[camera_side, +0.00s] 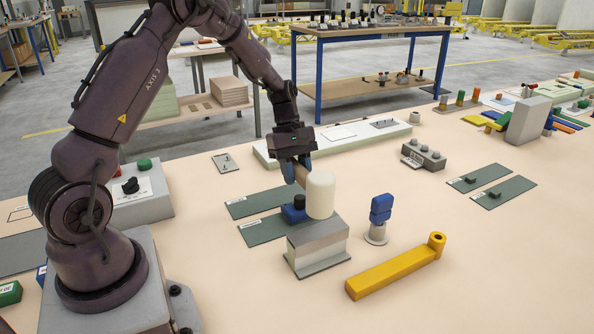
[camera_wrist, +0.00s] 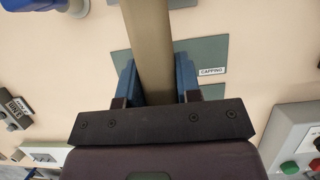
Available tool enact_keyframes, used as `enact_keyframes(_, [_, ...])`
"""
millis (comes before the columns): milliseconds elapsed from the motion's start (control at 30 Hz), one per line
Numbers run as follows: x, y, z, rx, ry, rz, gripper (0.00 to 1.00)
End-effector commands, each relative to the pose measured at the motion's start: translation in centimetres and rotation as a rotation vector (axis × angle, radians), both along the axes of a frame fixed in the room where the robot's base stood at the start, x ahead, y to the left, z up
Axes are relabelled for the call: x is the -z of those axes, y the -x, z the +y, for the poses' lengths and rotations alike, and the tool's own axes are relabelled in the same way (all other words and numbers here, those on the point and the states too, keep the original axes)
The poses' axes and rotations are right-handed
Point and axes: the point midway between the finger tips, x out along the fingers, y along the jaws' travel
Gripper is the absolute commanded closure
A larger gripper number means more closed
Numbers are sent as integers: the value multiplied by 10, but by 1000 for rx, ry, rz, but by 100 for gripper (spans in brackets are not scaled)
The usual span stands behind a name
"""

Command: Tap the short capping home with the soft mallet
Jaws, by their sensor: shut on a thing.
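My gripper (camera_side: 298,168) is shut on the handle of the soft mallet, whose pale cylindrical head (camera_side: 320,194) stands upright in the side view. The head appears just above the light grey block (camera_side: 318,244); I cannot tell whether they touch. In the wrist view the blue fingertips (camera_wrist: 157,85) grip the brown handle (camera_wrist: 148,45), which runs out at the top; the head is out of that view. A mat labelled CAPPING (camera_wrist: 205,52) lies below. I cannot tell for certain which part is the short capping; the grey block's top may be it.
A blue piece with a dark knob (camera_side: 294,212) is close behind the grey block. A blue clamp-like part on a round base (camera_side: 380,217) and a yellow bar (camera_side: 395,272) stand to the right. A knobbed grey box (camera_side: 423,155) is farther back.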

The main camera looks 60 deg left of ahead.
Motion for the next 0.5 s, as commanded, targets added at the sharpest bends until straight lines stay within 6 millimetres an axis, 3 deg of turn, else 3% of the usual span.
enact_keyframes(500, [-7,-1,0,0,0,-3,100])
